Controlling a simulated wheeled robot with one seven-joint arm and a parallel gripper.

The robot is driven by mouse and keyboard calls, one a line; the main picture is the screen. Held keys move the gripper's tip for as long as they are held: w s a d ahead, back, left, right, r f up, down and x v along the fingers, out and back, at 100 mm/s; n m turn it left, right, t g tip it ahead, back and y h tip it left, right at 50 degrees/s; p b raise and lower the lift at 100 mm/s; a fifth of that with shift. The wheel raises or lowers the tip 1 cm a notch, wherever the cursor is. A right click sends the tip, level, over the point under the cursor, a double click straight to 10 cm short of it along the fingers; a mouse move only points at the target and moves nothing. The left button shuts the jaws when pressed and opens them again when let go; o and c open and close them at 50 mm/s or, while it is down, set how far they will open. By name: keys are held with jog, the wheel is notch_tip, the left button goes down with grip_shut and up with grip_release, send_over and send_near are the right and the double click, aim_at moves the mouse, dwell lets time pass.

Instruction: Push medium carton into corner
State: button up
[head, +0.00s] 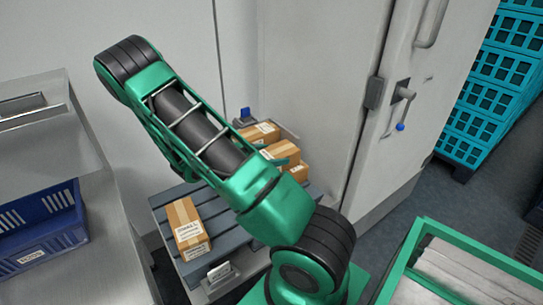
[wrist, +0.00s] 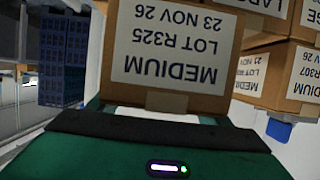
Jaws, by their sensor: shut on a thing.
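The medium carton (wrist: 172,50) fills the upper middle of the wrist view. It is brown, with a white label reading MEDIUM, LOT R325, upside down in this view. My gripper (wrist: 158,118) is right against the carton's near face and is shut on it. Its fingertips are hidden. In the head view my arm covers most of the gripper, and several cartons (head: 281,152) are grouped beside the arm at the back of the slatted grey pallet (head: 165,199). I cannot tell which of these is the held one.
Other labelled cartons (wrist: 285,75) stand close on the right in the wrist view. A single carton (head: 188,228) lies at the pallet's front left. A pale wall and door (head: 310,80) stand behind the pallet. A blue crate (head: 45,240) is on the steel bench; a green-rimmed bin (head: 480,256) is at right.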

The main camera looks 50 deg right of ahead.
jog(key=shift+f, duration=0.15)
dwell(0.3)
jog(key=o, duration=1.8)
jog(key=shift+f, duration=0.1)
jog(key=shift+a, duration=0.15)
jog(key=v, duration=1)
jog(key=shift+w+a, duration=0.1)
jog(key=shift+a, duration=0.15)
